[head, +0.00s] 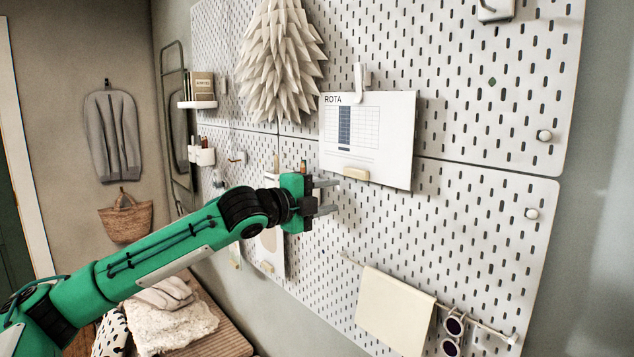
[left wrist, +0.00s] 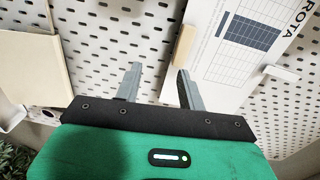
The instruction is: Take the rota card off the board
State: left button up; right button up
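The rota card (head: 368,125) is a white sheet headed ROTA with a blue-and-white grid. It hangs on the white pegboard (head: 455,110) from a white hook (head: 358,82) at its top edge. A pale wooden tab (head: 356,174) sits at its lower edge. My left gripper (head: 327,196) is open and empty, just below and left of the tab. In the left wrist view, the gripper (left wrist: 160,86) shows its fingers apart. One finger is close to the card (left wrist: 236,60) and its tab (left wrist: 184,46); I cannot tell whether they touch. My right gripper is out of view.
A folded-paper ornament (head: 280,65) hangs left of the card. Below right, a cream cloth (head: 395,310) and sunglasses (head: 453,332) hang on a rail. A small shelf (head: 197,104) is further left. A bench (head: 215,343) with a fleece stands below my arm.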

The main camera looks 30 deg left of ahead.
aim_at(353, 175)
pick_arm(q)
jog(key=shift+t, duration=0.3)
jog(key=shift+w+d+r, duration=0.1)
jog(key=shift+w+r, duration=0.75)
jog(key=shift+w, duration=0.3)
jog(key=shift+w+d+r, duration=0.1)
jog(key=shift+w+r, duration=0.7)
jog(key=shift+w, duration=0.35)
jog(key=shift+p+x, duration=0.8)
jog(key=shift+x, duration=0.1)
jog(key=shift+p+x, duration=0.85)
jog(key=shift+x, duration=0.3)
jog(key=shift+a, duration=0.1)
grip_shut()
jog(key=shift+f, duration=0.15)
jog(key=shift+f+b, duration=0.3)
jog(key=shift+f, duration=1.2)
